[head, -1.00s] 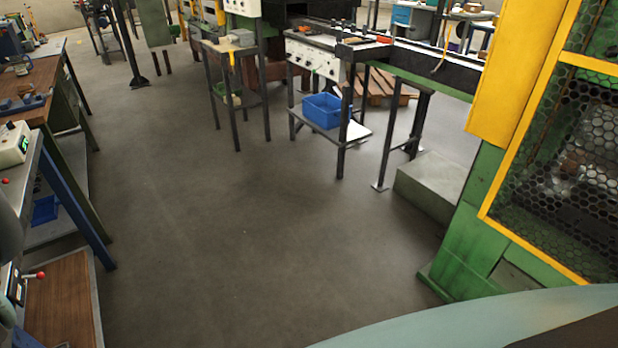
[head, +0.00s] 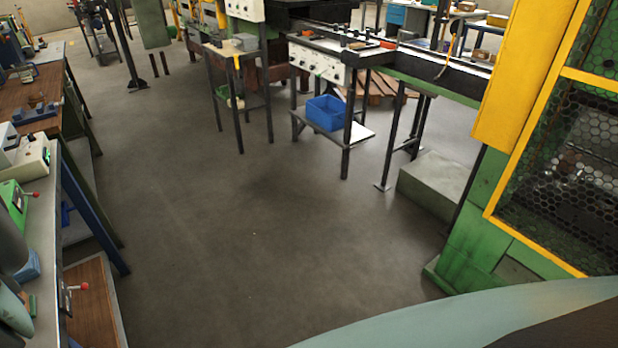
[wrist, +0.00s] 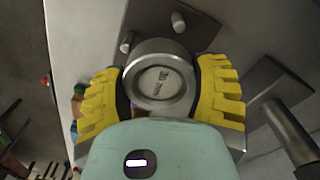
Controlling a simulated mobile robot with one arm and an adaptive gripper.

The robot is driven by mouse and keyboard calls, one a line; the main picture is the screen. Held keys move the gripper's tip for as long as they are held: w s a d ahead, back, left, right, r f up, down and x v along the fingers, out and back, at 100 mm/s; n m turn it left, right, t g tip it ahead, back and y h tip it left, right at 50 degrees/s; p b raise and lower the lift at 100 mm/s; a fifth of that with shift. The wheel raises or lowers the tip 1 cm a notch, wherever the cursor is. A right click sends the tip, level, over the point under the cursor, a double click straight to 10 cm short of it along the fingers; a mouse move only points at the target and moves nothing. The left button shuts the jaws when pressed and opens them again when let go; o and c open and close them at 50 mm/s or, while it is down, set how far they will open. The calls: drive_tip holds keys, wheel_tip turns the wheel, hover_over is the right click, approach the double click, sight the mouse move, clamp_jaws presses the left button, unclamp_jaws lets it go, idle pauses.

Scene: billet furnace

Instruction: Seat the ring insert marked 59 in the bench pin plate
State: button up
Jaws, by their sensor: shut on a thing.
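In the wrist view my gripper (wrist: 163,88) has its two yellow ribbed fingers closed on the sides of a round grey metal ring insert (wrist: 150,54). Its flat face carries a small marking that I cannot read for sure. Beyond it is a grey metal plate (wrist: 203,32) with two short bright pins standing near the ring, one above it and one at its upper left. I take this to be the bench pin plate. The ring overlaps the plate in the picture; I cannot tell whether they touch. My gripper is not in the head view.
A flat dark plate with a thick grey rod (wrist: 287,122) stands to the right of my gripper. In the head view a bench (head: 48,225) with small devices and red-knobbed levers runs along the left. A caged green machine (head: 480,225) stands right. The floor between is clear.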

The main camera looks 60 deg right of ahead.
drive_tip(key=shift+a+f+b, duration=0.15)
drive_tip(key=shift+f+b, duration=1.2)
drive_tip(key=shift+f, duration=0.3)
drive_tip(key=shift+w+d+f, duration=0.1)
drive_tip(key=shift+w+d, duration=0.1)
drive_tip(key=shift+d, duration=0.05)
drive_tip(key=shift+r, duration=0.5)
drive_tip(key=shift+r+p, duration=0.3)
drive_tip(key=shift+p, duration=0.25)
drive_tip(key=shift+a, duration=0.2)
idle(1.0)
drive_tip(key=shift+r, duration=0.15)
